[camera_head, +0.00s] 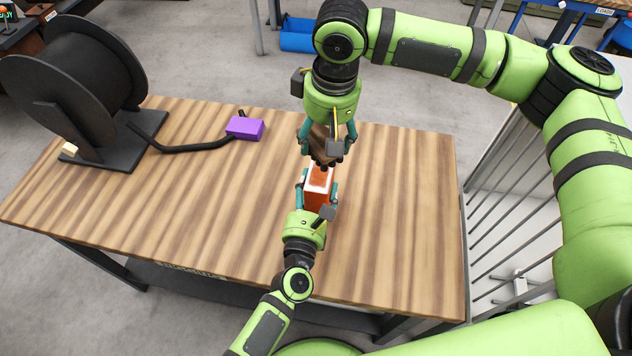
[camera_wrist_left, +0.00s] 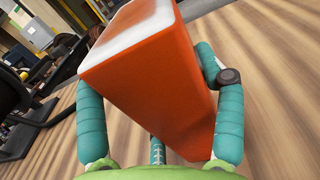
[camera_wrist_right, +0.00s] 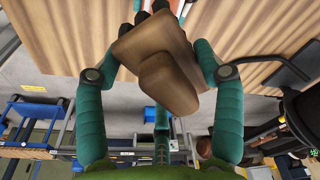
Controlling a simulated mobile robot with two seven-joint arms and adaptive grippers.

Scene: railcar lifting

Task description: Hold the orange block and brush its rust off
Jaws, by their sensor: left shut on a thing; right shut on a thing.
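The orange block (camera_head: 317,198) is on the wooden table, with a white-edged top and a reddish-orange patch inside it. My left gripper (camera_head: 319,190) is shut on the block from the near side. The left wrist view shows the block's orange face (camera_wrist_left: 150,85) between the two teal fingers. My right gripper (camera_head: 326,146) is shut on a brown wooden brush (camera_wrist_right: 165,80), above the far end of the block. The dark bristles (camera_wrist_right: 150,6) point toward the block top. I cannot tell whether they touch it. The brush hides part of the top.
A purple box (camera_head: 245,128) is joined by a black hose to a large black reel (camera_head: 75,80) at the table's left. The table (camera_head: 400,230) is bare on the right. Metal railings (camera_head: 510,230) stand past its right edge.

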